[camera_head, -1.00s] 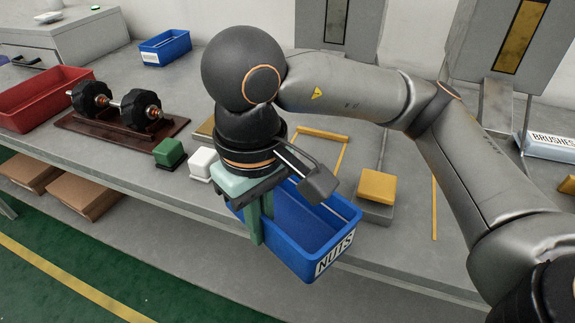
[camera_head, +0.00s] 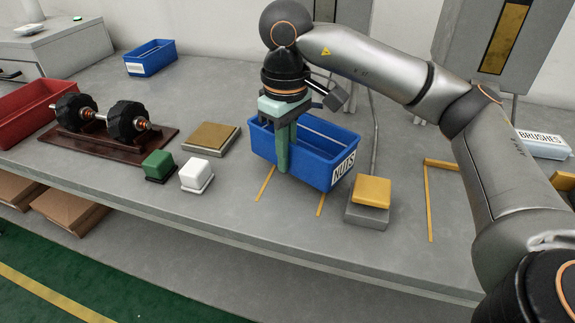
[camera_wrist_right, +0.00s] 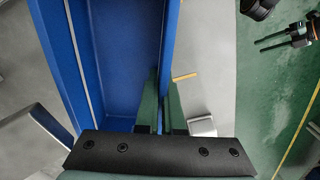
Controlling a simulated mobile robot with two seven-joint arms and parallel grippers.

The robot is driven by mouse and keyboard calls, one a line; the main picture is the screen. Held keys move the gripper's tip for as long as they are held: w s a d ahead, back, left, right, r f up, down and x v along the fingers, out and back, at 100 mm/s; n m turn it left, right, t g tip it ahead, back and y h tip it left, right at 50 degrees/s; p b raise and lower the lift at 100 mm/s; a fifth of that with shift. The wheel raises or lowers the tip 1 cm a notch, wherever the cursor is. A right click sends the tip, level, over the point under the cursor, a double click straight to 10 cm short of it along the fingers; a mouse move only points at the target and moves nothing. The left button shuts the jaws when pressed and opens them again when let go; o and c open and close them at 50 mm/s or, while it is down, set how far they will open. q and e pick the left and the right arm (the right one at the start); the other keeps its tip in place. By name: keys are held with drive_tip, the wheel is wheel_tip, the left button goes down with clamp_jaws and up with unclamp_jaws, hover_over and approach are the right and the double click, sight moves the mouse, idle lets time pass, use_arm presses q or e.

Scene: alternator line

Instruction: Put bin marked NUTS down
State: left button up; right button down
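The blue bin marked NUTS (camera_head: 318,170) is upright at the middle of the workbench, over yellow tape marks (camera_head: 321,204). I cannot tell whether its base touches the bench. My right gripper (camera_head: 283,158) is shut on the bin's near long wall, one green finger inside and one outside. In the right wrist view, the bin (camera_wrist_right: 118,50) looks empty where visible, and the wall runs between the fingers of the gripper (camera_wrist_right: 162,112). My left gripper (camera_wrist_right: 264,42) shows at the upper right of the wrist view, above the green floor, its fingers apart and empty.
A yellow block on a grey base (camera_head: 370,193) is close to the bin's right. A brown-topped plate (camera_head: 212,137), white block (camera_head: 196,174) and green block (camera_head: 158,165) are left. A white BRUSHES bin (camera_head: 543,145) is far right. The bench front edge is near.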

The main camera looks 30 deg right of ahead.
drive_tip(key=shift+w+d, duration=0.25)
drive_tip(key=shift+f, duration=0.15)
wheel_tip(320, 180, down, 3)
drive_tip(key=shift+f+b, duration=0.1)
drive_tip(key=shift+b, duration=0.2)
use_arm(q)
drive_tip(key=shift+w+r, duration=0.1)
drive_tip(key=shift+w, duration=0.1)
use_arm(e)
drive_tip(key=shift+f, duration=0.15)
drive_tip(key=c, duration=1)
unclamp_jaws()
drive_tip(key=shift+c, duration=0.2)
use_arm(q)
drive_tip(key=shift+f, duration=0.2)
